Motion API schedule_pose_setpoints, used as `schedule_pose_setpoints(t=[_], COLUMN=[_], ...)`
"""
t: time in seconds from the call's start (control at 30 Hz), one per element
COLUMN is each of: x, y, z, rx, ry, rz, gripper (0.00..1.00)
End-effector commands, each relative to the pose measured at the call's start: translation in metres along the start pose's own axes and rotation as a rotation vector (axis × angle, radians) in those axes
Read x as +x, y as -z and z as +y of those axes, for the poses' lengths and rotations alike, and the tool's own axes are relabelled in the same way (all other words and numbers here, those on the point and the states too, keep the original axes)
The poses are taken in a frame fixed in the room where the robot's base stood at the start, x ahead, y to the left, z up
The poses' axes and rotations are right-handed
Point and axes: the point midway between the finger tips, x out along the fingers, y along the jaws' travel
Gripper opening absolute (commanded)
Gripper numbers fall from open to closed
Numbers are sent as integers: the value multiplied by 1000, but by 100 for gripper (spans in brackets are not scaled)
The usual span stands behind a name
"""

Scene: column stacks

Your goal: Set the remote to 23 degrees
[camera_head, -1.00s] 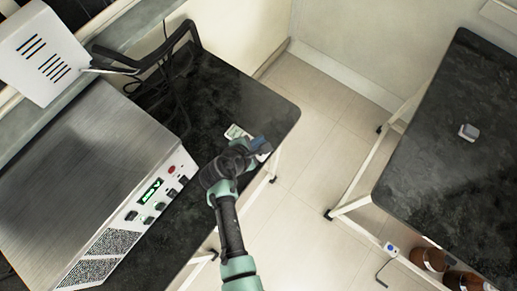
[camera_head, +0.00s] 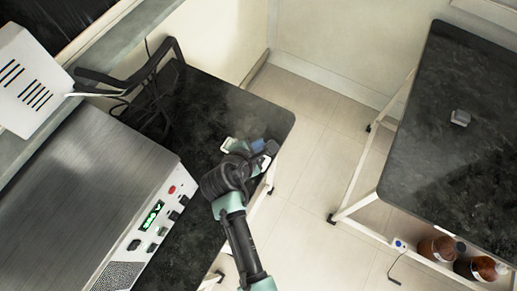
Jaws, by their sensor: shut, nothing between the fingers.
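A small pale object with a greenish face, likely the remote (camera_head: 231,145), lies near the right end of the dark bench top on the left. My arm partly covers it, and its display and buttons are too small to read. My gripper (camera_head: 266,156) is just right of it, above the bench's right edge. It is shut and empty. I cannot tell whether it touches the remote.
A metal device (camera_head: 115,180) with a green display and knobs stands on the left of the dark bench (camera_head: 225,105). Black cables and a frame lie behind it. A second dark table (camera_head: 450,150) at right holds a small grey item (camera_head: 460,118). Brown bottles (camera_head: 437,248) stand below it. Open floor lies between.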

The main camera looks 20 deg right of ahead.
Motion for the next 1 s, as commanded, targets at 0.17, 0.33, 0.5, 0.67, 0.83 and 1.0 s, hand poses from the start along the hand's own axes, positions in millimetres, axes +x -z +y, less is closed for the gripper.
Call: schedule_pose_setpoints(t=[0.17, 0.33, 0.5, 0.67, 0.83, 1.0], x=[4, 13, 28, 44, 56, 62], y=[3, 10, 21, 32, 41, 45], z=[-2, -10, -21, -32, -41, -45], rx=[0, 0, 0, -1, -1, -1], ry=[0, 0, 0, 0, 0, 0], rz=[0, 0, 0, 0, 0, 0], gripper=[0, 0, 0, 0, 0, 0])
